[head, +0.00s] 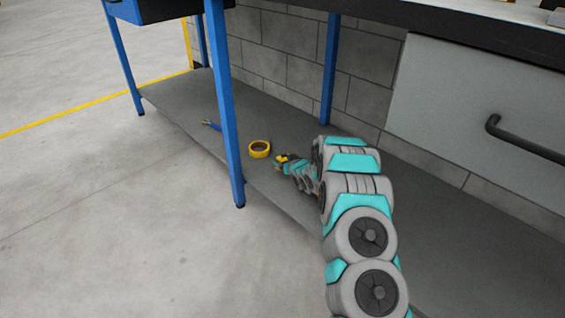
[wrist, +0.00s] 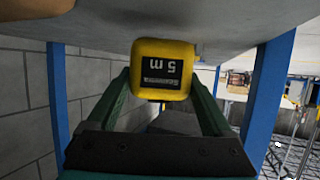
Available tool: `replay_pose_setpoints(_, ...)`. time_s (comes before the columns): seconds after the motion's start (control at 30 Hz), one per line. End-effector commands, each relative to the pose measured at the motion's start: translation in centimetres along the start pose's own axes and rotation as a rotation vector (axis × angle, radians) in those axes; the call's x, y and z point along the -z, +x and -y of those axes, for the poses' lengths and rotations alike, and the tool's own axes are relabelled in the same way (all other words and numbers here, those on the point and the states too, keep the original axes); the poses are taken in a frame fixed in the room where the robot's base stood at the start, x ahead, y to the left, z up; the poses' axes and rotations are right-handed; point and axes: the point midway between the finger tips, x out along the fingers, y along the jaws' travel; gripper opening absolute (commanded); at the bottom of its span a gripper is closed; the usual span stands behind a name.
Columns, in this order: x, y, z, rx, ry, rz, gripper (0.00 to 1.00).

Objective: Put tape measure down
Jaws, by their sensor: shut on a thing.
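The tape measure (wrist: 164,52) is a yellow block with a black label reading 5 m, which appears upside down in the wrist view. My gripper (wrist: 160,88) has its two green fingers shut on the tape measure's sides. In the head view the tape measure (head: 281,158) is a small yellow and black spot at the tip of my gripper (head: 287,164), low over the grey lower shelf (head: 190,105) of the workbench. I cannot tell whether it touches the shelf.
A yellow tape roll (head: 259,149) lies on the shelf just left of my gripper. A blue-handled tool (head: 212,125) lies farther left. A blue bench leg (head: 225,110) stands at the shelf's front edge. A block wall (head: 280,60) closes the back. The shelf right of my arm is clear.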

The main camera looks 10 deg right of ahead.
Motion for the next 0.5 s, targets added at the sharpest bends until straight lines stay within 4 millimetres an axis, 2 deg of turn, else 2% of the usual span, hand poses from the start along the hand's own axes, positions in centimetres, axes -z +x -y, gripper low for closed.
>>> replay_pose_setpoints(0.03, -0.9, 0.3, -0.3, -0.001, 0.001, 0.001, 0.13)
replay_pose_setpoints(0.13, -2.0, 0.7, -0.8, -0.001, 0.000, 0.001, 0.13)
replay_pose_setpoints(0.47, -2.1, 0.8, -0.8, 0.000, -0.001, 0.000, 0.13)
replay_pose_setpoints(0.5, -2.2, 0.8, -0.8, 0.000, -0.001, 0.000, 0.86)
